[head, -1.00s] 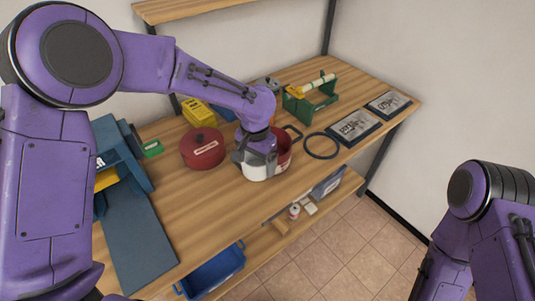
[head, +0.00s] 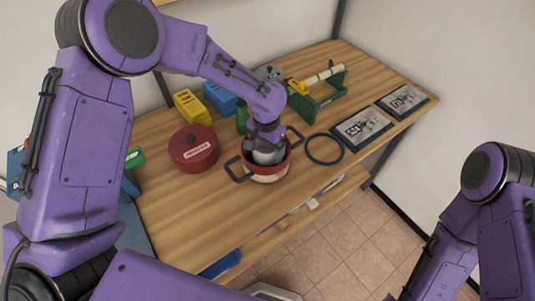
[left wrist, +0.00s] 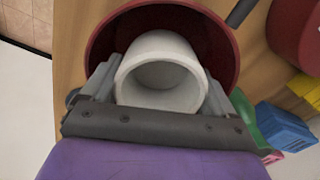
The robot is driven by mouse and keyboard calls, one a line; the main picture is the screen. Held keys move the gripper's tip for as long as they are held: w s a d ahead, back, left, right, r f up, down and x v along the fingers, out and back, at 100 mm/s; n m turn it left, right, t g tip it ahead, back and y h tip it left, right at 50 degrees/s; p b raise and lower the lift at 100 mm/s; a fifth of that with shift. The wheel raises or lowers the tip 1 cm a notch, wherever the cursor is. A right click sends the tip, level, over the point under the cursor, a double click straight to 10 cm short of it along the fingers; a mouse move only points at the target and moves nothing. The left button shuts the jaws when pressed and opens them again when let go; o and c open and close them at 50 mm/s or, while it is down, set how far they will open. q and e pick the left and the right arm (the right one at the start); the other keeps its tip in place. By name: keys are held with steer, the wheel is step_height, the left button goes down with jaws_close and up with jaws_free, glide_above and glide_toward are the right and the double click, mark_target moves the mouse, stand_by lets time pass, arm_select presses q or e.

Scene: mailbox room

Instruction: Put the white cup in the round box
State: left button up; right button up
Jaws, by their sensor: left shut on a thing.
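The white cup (head: 268,157) is between the fingers of my left gripper (head: 264,148), inside the opening of the red round box (head: 268,176). In the left wrist view, the cup (left wrist: 158,47) has its open mouth toward the camera. My left gripper (left wrist: 160,82) is shut on it there, and the dark red wall of the box (left wrist: 226,50) curves around it. I cannot tell whether the cup touches the box's floor. The box has dark handles and stands on the table. My right gripper is out of view; only its arm shows at the right.
A red lidded pot (head: 194,152) stands left of the box on the wooden table (head: 215,205). A dark ring (head: 324,148) and framed plates (head: 361,129) lie to the right. Yellow (head: 192,107) and blue (head: 220,98) containers and a green stand (head: 318,100) are behind.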

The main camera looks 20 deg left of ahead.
mark_target(266, 152)
arm_select(q)
step_height(266, 152, down, 4)
steer(key=shift+w+a+f+p, duration=0.15)
steer(key=shift+f+p, duration=0.1)
steer(key=shift+p, duration=0.25)
steer(key=shift+w+f, duration=0.1)
steer(key=shift+f, duration=0.2)
steer(key=shift+r, duration=0.1)
steer(key=shift+s+f, duration=0.2)
steer(key=o, duration=0.8)
steer(key=shift+w, duration=0.15)
steer(key=shift+r, duration=0.3)
step_height(266, 152, up, 12)
steer(key=shift+f+b, duration=0.1)
steer(key=shift+b, duration=0.9)
